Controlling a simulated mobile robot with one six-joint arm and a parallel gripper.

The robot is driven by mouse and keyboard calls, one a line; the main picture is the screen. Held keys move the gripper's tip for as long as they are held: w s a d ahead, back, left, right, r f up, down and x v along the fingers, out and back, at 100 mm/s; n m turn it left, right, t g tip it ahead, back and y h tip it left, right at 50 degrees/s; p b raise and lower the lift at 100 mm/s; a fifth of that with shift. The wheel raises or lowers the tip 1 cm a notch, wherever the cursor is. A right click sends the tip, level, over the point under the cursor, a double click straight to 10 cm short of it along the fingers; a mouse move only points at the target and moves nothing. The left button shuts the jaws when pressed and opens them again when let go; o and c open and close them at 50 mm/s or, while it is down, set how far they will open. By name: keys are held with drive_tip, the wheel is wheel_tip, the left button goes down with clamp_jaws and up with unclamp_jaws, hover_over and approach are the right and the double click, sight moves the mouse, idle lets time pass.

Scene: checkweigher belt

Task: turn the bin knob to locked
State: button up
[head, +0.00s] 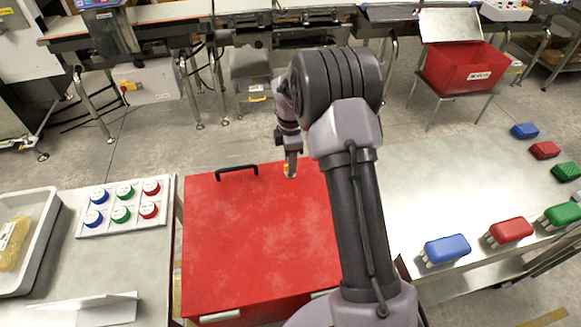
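A large red bin (255,240) stands in front of me, its flat red top facing up with a black handle (237,171) along the far edge. My gripper (290,172) points down at the far right part of this top, to the right of the handle. A small pale and yellowish bit shows at its tip; I cannot tell whether it is the fingertips or part of a knob. No knob can be made out clearly; one at that spot would be hidden by my gripper. Whether the fingers are open or shut is too small to see.
On the left table are a panel (127,220) of blue, green and red round caps and a white tray (45,240). Several coloured blocks, including a blue one (447,248), lie on the right table. An open red bin (460,75) stands at the back right, beyond clear floor.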

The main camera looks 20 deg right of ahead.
drive_tip(key=shift+f, duration=0.45)
clamp_jaws()
